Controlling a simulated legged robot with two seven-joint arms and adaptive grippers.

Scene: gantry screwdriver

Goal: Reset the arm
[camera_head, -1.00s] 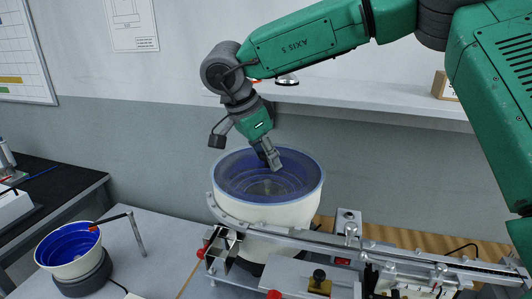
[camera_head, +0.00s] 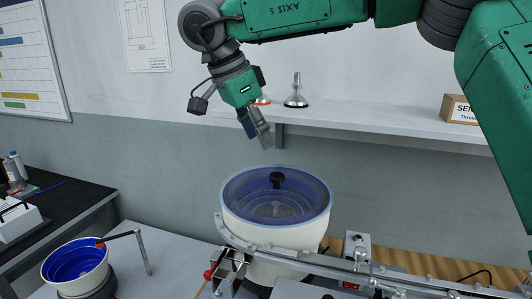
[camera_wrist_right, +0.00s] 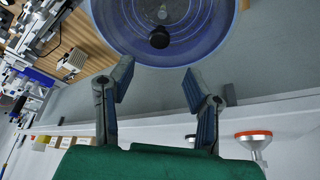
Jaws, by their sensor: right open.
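My right arm reaches in from the right in the head view, and its gripper (camera_head: 262,137) hangs in the air above the large bowl feeder. In the right wrist view the gripper (camera_wrist_right: 157,80) has its two fingers spread apart with nothing between them. The white bowl feeder (camera_head: 248,234) has a blue stepped inside and stands below the gripper, clear of it. A black knob-like piece (camera_head: 276,178) shows inside the bowl; it also shows in the right wrist view (camera_wrist_right: 159,38). My left gripper is in neither view.
A wall shelf (camera_head: 380,120) holds a silver funnel-shaped item (camera_head: 296,92) and a cardboard box (camera_head: 459,109) behind the arm. A small blue bowl feeder (camera_head: 75,262) stands at lower left. A metal rail assembly (camera_head: 350,268) runs right from the large bowl.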

